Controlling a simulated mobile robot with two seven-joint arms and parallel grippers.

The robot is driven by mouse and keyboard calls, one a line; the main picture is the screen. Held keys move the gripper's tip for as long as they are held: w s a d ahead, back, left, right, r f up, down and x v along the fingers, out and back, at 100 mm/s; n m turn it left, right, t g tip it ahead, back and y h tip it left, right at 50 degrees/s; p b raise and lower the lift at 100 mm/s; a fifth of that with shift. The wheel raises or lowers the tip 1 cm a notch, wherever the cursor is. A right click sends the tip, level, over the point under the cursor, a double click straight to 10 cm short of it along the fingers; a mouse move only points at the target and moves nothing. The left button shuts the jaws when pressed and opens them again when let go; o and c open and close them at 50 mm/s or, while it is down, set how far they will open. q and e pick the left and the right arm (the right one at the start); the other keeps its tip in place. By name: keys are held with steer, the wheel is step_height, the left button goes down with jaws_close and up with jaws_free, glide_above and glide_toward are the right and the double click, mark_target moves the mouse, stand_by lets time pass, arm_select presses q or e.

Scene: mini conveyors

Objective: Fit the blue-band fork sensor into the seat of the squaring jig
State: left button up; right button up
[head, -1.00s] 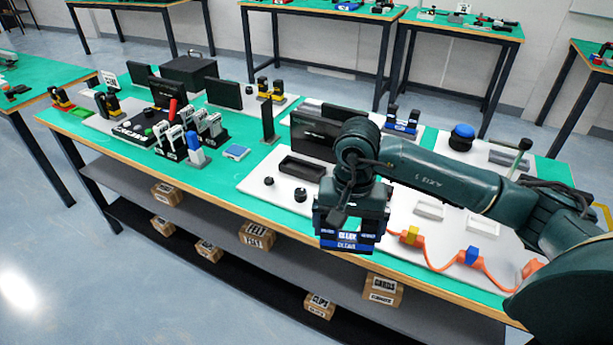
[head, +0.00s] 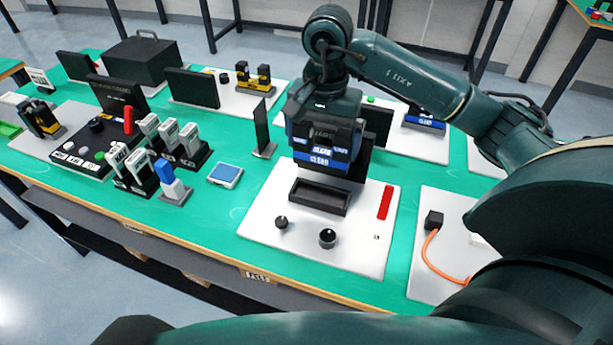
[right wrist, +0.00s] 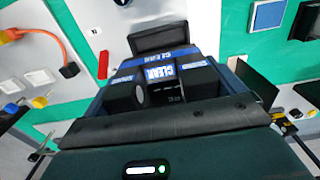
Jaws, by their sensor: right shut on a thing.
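My right gripper (head: 323,132) is shut on the blue-band fork sensor (head: 318,160), a dark block with white lettering on blue. In the right wrist view the sensor (right wrist: 160,80) sits between the fingers, its prongs pointing away from the wrist. The sensor is held over the back of a white plate (head: 270,200), behind an open black tray-like seat (head: 318,197), which I take for the squaring jig. The seat also shows beyond the sensor in the right wrist view (right wrist: 165,38) and looks empty. I cannot tell the gap between them. My left gripper is out of view.
A dark upright panel (head: 375,128) stands behind my gripper. The plate carries two black knobs (head: 327,238) and a red strip (head: 385,202). A thin black upright (head: 262,130) and a blue-topped pad (head: 225,174) stand to the left. Another blue-banded part (head: 424,122) is behind right.

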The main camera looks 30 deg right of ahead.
mark_target(323, 152)
step_height(323, 152, down, 5)
steer(key=shift+s+f, duration=0.15)
step_height(323, 152, down, 4)
steer(key=shift+f+p, duration=0.2)
steer(key=shift+p, duration=0.25)
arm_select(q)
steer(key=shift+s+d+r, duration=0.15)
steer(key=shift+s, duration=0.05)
arm_select(e)
steer(key=shift+f+b, duration=0.25)
steer(key=shift+b, duration=0.05)
steer(key=o, duration=0.8)
steer(key=shift+r, duration=0.1)
steer(key=shift+c, duration=0.2)
